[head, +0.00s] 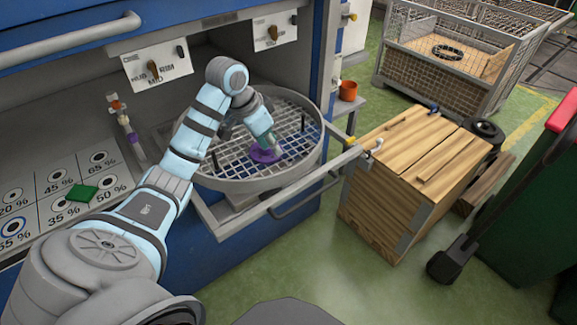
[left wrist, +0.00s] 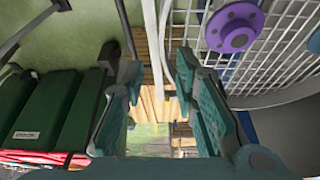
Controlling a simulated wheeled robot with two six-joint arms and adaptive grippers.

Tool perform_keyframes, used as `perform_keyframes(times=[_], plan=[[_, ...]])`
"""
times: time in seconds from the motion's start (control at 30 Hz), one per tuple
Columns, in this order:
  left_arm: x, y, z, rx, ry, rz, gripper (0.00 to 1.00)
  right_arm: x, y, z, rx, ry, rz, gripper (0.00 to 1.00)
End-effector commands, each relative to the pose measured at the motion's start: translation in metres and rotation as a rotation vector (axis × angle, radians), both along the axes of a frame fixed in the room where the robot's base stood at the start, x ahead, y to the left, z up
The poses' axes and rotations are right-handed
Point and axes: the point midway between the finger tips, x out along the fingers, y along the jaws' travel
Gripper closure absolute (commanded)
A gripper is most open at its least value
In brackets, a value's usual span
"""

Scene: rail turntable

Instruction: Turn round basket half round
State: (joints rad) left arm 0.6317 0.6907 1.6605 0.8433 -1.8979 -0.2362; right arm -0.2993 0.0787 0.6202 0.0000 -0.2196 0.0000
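The round basket (head: 215,184) is a grey ring with a wire-mesh floor, set in a pulled-out frame at the blue machine. A purple flanged part (head: 266,156) lies on its mesh; it also shows in the left wrist view (left wrist: 236,28). My left gripper (head: 268,138) reaches down over the basket, near the purple part in the head view. In the left wrist view its teal fingers (left wrist: 160,88) are spread, with nothing held. A curved grey rim (left wrist: 180,55) runs by the right finger; contact cannot be told. My right gripper is not in view.
A wooden crate (head: 405,165) stands right of the frame. An orange cup (head: 348,91) is on a small shelf behind it. A mesh cage (head: 440,60) is at the back right. A marked board with a green block (head: 82,193) lies left.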

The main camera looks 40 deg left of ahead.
Motion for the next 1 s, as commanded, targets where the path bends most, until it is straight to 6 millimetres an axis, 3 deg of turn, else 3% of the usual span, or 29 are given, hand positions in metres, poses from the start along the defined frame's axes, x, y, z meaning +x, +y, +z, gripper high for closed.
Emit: perform_keyframes(times=[0.07, 0.17, 0.4, 0.6, 0.73, 1.0], plan=[[0.004, 0.004, 0.006, -0.010, -0.006, 0.000, 0.73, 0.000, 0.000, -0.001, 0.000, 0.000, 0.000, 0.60], [0.009, 0.001, -0.008, -0.015, -0.003, -0.003, 0.73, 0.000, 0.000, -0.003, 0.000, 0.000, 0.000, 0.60], [0.033, -0.009, -0.073, -0.013, -0.003, -0.001, 0.73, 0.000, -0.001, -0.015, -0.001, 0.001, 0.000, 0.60], [0.048, -0.014, -0.112, -0.012, -0.005, -0.002, 0.73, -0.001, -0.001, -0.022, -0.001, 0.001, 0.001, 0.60], [0.052, -0.016, -0.122, -0.010, -0.005, -0.001, 0.73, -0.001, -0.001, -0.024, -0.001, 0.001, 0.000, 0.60], [0.053, -0.016, -0.123, -0.009, -0.006, -0.001, 0.73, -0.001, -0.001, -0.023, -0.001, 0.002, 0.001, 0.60]])
